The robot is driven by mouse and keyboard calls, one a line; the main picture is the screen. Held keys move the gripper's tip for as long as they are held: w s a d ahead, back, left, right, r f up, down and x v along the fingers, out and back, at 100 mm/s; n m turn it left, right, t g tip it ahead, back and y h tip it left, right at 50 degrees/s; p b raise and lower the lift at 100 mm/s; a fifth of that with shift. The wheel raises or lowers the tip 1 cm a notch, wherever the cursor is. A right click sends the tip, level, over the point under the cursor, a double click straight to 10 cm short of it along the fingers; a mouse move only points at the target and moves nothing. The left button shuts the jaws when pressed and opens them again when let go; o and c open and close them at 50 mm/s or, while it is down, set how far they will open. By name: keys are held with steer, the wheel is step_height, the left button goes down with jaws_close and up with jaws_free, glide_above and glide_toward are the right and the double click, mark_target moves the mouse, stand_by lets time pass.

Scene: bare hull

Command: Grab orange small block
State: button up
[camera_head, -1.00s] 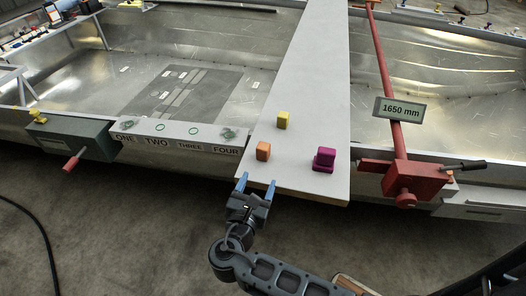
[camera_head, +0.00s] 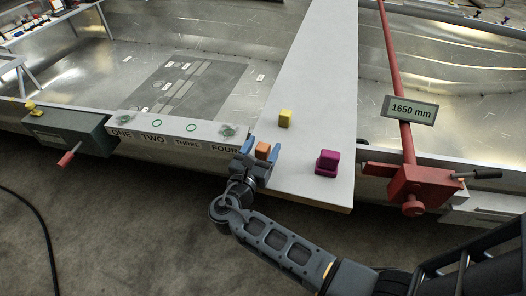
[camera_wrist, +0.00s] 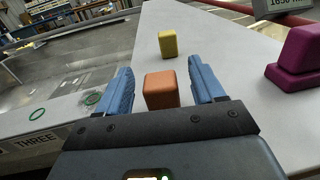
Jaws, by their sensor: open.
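The small orange block (camera_head: 263,149) stands on the near end of the long light-grey board (camera_head: 307,75). My gripper (camera_head: 261,147) is open, with its blue fingers on either side of the block. In the wrist view the orange block (camera_wrist: 161,90) stands between the two blue fingers (camera_wrist: 161,88), with a gap visible on each side. The lower part of the block is partly hidden by the gripper body in both views.
A yellow block (camera_head: 285,118) stands farther back on the board. A magenta stepped block (camera_head: 327,162) stands to the right. A red clamp with a handle (camera_head: 412,183) is beyond the board's right edge. A numbered ledge (camera_head: 180,131) lies to the left.

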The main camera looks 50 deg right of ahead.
steer(key=shift+x, duration=1.25)
steer(key=shift+c, duration=0.4)
steer(key=c, duration=1)
steer(key=shift+r, duration=0.1)
